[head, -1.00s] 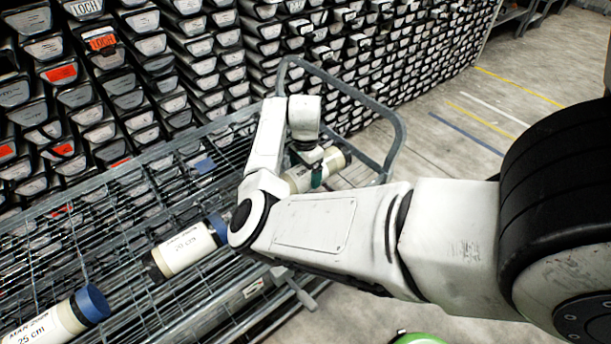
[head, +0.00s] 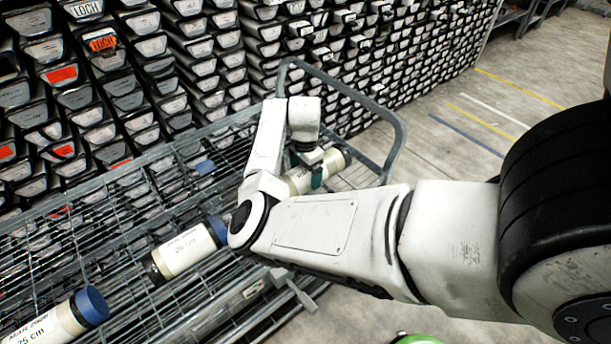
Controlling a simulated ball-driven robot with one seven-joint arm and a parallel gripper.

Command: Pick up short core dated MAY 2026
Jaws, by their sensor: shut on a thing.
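A short cream core tube (head: 328,165) lies at the right end of the wire cart, partly hidden by my arm and gripper; its date cannot be read here. My gripper (head: 310,178) is shut on this core, with a green finger showing against its side. Whether the core touches the wire shelf is hard to tell. A second short core (head: 182,252) with a blue cap and a "25 cm" style label lies mid-cart. A third core (head: 45,325) at the lower left has a blue cap and reads "MAR 2026" and "25 cm".
The wire cart (head: 110,200) has a raised grey tube handle (head: 398,130) close behind my gripper. Racks of stacked trays (head: 150,75) stand behind it. Another blue end (head: 204,167) shows on the cart near the racks. Open floor (head: 455,150) lies to the right.

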